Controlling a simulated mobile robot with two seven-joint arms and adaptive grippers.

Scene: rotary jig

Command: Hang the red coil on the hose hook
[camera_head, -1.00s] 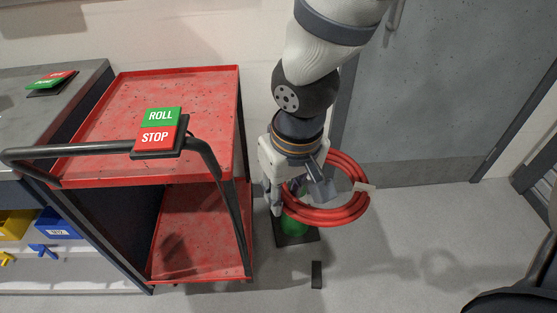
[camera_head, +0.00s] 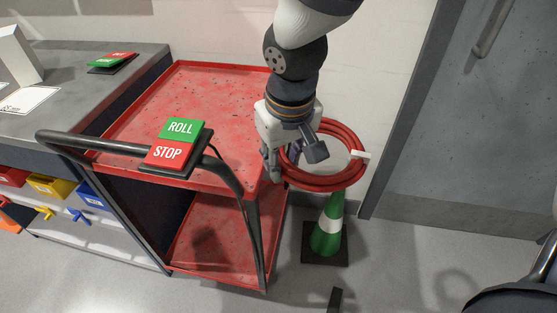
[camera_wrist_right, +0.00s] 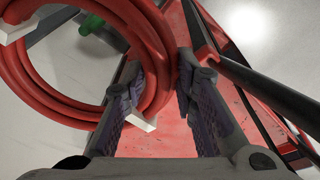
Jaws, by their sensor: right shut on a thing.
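The red coil (camera_head: 335,183) is a ring of several hose turns with a white tag or band on it. My right gripper (camera_head: 292,160) is shut on the left side of the coil, beside the cart's far right corner. In the right wrist view the coil (camera_wrist_right: 45,95) passes between the two fingers (camera_wrist_right: 160,92), and most of the ring lies to the left. The coil hangs in the air above a green cone. I do not see a hose hook in either view. My left gripper is not in view.
A red two-shelf cart (camera_head: 215,100) with a dark handle and a ROLL/STOP button box (camera_head: 176,146) stands left of the coil. The green and white cone (camera_head: 328,228) stands on the floor below. A grey workbench (camera_head: 60,110) is at left, a grey door (camera_head: 460,130) at right.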

